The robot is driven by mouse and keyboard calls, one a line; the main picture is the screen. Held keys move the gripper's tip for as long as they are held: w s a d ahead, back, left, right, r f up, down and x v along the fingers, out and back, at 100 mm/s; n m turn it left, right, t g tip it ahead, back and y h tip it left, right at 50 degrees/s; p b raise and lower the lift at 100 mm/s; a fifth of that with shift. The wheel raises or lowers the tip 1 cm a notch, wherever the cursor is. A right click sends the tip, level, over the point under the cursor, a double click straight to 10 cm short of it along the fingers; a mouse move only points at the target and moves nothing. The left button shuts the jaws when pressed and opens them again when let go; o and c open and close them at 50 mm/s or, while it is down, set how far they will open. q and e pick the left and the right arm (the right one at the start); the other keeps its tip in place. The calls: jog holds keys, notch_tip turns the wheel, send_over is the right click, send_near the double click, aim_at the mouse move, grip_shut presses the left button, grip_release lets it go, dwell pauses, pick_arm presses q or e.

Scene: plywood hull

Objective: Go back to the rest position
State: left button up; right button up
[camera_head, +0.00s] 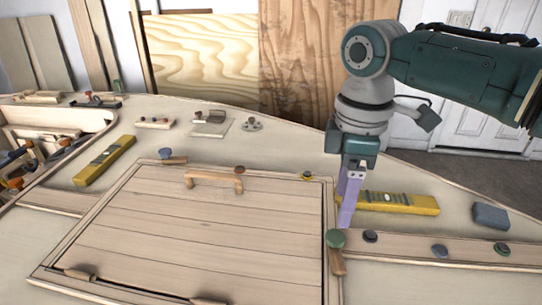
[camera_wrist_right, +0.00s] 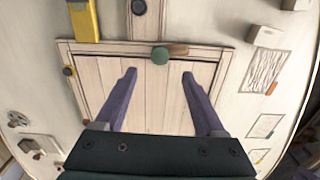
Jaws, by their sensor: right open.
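My right gripper (camera_head: 346,215) is open and points down over the deck at the right edge of the wooden hatch panel (camera_head: 190,225). Its fingertips show close to a green round knob (camera_head: 335,238) with a small wooden latch piece (camera_head: 337,264). In the right wrist view the two purple fingers (camera_wrist_right: 159,76) are spread apart with nothing between them. The hatch (camera_wrist_right: 150,105) lies beneath them, and the green knob (camera_wrist_right: 160,55) shows just beyond the fingertips; I cannot tell whether they touch it. The hatch lies flat in its frame. My left gripper is not in view.
A yellow level (camera_head: 400,203) lies behind the right gripper, and another (camera_head: 105,160) lies at left. A grey-blue block (camera_head: 490,215) sits at far right. The hatch has a wooden handle (camera_head: 213,180). An open compartment with clamps (camera_head: 40,145) is at left.

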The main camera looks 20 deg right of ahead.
notch_tip(320, 180, up, 2)
jog(key=shift+r, duration=0.15)
dwell(0.4)
jog(key=s+a+f+m+t+y+p, duration=0.15)
jog(key=s+a+p, duration=0.25)
jog(key=s+a, duration=0.55)
jog(key=s+d+r+m+t+h+p, duration=0.1)
jog(key=s+d+r+m+t+p, duration=0.15)
jog(key=s+r+m, duration=0.7)
notch_tip(320, 180, up, 37)
jog(key=s+n+p, duration=0.1)
jog(key=s+p, duration=0.1)
jog(key=p, duration=3.6)
jog(key=shift+d+f+n+p, duration=0.2)
jog(key=shift+d+n+p, duration=0.1)
jog(key=shift+d+p, duration=0.1)
